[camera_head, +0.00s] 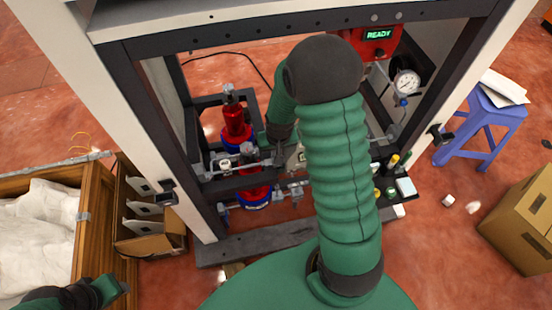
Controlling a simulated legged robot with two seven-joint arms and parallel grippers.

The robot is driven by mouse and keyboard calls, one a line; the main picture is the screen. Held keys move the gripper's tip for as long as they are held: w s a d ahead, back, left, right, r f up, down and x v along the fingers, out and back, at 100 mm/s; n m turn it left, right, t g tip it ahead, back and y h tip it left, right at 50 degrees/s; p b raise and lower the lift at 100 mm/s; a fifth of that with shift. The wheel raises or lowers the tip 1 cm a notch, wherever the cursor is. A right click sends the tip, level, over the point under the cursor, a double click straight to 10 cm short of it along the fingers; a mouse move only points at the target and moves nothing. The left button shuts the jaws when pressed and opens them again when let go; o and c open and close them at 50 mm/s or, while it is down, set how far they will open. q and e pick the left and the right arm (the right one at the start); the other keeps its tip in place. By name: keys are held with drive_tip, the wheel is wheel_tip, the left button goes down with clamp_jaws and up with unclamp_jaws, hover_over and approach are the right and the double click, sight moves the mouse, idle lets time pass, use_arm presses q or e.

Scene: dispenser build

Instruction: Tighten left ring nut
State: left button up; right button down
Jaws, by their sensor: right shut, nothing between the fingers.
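Inside the dispenser frame, on the left, stands a red cylinder unit (235,122) with a blue ring (230,148) around its lower part. A second red part with a blue ring (252,202) shows below it. I cannot tell which ring is the left ring nut. My right arm reaches over the frame and bends down. Its right gripper (272,152) is shut and empty, just right of the upper blue ring; whether they touch is unclear. My left gripper (112,290) is at the bottom left, far from the rings, its fingers too unclear to read.
A red box reading READY (376,38) and a pressure gauge (406,82) are at the upper right of the frame. A blue stool (484,122) and cardboard box (524,222) stand right. A wooden crate (97,215) and an open carton (150,244) stand left.

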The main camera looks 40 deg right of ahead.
drive_tip(key=shift+s+a+f+p, duration=0.15)
drive_tip(key=shift+s+a+p, duration=0.2)
drive_tip(key=shift+s+p, duration=0.25)
idle(1.6)
drive_tip(key=shift+r+p, duration=0.6)
drive_tip(key=w+p+v, duration=0.1)
drive_tip(key=p+v, duration=0.4)
drive_tip(key=v, duration=0.1)
drive_tip(key=shift+d+p, duration=0.35)
drive_tip(key=shift+p, duration=0.05)
drive_tip(key=shift+w+r, duration=0.1)
